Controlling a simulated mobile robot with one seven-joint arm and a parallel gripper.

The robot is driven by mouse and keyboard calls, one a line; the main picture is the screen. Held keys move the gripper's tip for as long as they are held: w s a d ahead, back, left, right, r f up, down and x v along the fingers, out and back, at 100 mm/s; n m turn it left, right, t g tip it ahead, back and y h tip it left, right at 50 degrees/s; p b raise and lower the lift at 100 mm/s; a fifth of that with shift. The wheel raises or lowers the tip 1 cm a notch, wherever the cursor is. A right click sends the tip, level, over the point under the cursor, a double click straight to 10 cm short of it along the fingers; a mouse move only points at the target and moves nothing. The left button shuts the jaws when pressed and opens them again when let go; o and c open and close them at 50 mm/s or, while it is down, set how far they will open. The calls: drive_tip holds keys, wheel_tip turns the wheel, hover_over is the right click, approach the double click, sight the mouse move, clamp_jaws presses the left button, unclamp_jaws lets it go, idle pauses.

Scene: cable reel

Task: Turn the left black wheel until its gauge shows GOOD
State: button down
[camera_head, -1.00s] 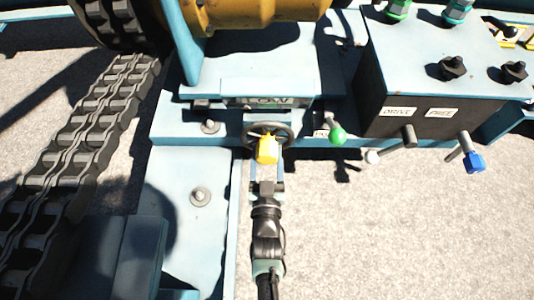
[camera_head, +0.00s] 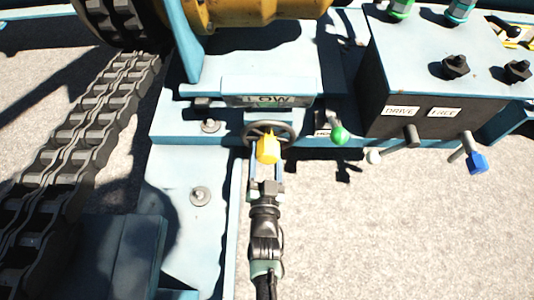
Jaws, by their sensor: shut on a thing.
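A dark wheel (camera_head: 287,127) with a thin rim and open spokes sits at the front edge of the blue frame. A gauge (camera_head: 237,86) above it reads LOW, with a little green below the word. A yellow piece (camera_head: 268,150) stands in front of the wheel and covers its middle. My gripper (camera_head: 267,164) comes up from below, its fingers shut along both sides of the yellow piece. The exact contact is small and partly hidden. I see no other handwheel.
To the right are a green-tipped lever (camera_head: 338,135) and a dark box (camera_head: 380,90) with DRIVE and FREE labels. A heavy chain (camera_head: 75,150) runs on the left. The lower right is open ground.

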drive_tip(key=shift+a+m+b, duration=0.15)
drive_tip(key=shift+m+b, duration=0.05)
drive_tip(key=shift+m, duration=0.9)
drive_tip(key=shift+a+m+b, duration=0.1)
drive_tip(key=shift+m+b, duration=0.1)
drive_tip(key=shift+m, duration=0.9)
drive_tip(key=shift+r, duration=0.1)
drive_tip(key=shift+c, duration=0.8)
unclamp_jaws()
drive_tip(key=shift+s, duration=0.1)
drive_tip(key=s+p, duration=0.5)
drive_tip(key=s, duration=0.7)
drive_tip(key=shift+s+p, duration=0.35)
drive_tip(key=shift+s, duration=0.05)
